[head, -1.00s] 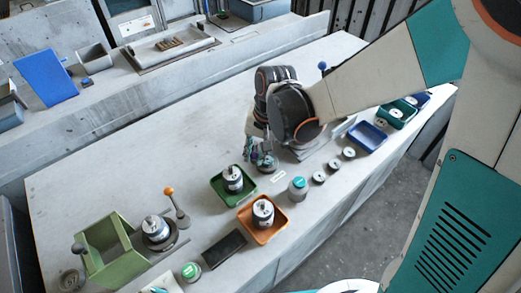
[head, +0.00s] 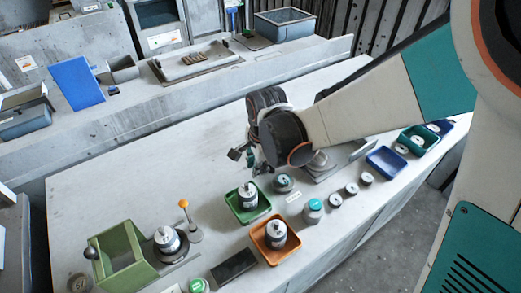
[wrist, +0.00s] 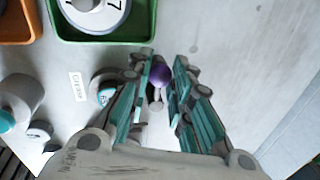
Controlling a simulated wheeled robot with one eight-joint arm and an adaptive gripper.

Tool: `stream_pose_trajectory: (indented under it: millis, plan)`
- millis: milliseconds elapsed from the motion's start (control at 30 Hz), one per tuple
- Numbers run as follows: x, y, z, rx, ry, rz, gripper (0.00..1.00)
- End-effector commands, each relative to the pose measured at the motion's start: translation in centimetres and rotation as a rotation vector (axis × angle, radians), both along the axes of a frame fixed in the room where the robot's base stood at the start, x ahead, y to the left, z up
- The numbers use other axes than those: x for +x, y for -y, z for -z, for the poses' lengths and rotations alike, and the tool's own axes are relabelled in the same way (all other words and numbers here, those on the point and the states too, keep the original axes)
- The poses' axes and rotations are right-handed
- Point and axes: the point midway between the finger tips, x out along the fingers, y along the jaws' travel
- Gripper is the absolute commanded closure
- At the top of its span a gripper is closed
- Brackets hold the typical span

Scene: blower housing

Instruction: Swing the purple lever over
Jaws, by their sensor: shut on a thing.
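The purple lever shows in the wrist view as a round purple knob (wrist: 160,75) on a short grey stem. My gripper (wrist: 161,76) has its two teal-lined fingers on either side of the knob, shut on it. The left finger overlaps the knob's edge. The lever's base is partly hidden by the fingers. In the head view my gripper (head: 253,163) is low over the bench, up and left of a round grey base with a teal mark (head: 283,183). The purple knob cannot be made out there, behind my wrist and fingers.
A green tray (head: 237,214) and an orange tray (head: 263,254) hold cylinders in front of my gripper. A teal-topped knob (head: 313,210) and several grey discs lie to the right. The bench behind and left of my gripper is clear.

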Motion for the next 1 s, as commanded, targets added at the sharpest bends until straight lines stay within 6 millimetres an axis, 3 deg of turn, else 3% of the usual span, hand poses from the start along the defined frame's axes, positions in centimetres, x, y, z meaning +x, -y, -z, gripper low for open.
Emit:
stream_pose_trajectory:
  millis: [700, 733, 800, 1000]
  plan:
    - [0.43, -0.29, -0.02, 0.000, 0.001, 0.079, 1.00]
    - [0.44, -0.30, -0.02, 0.000, 0.001, 0.079, 0.78]
    - [0.43, -0.29, -0.02, 0.000, 0.001, 0.079, 0.62]
    - [0.31, -0.31, 0.05, 0.001, -0.001, 0.078, 0.59]
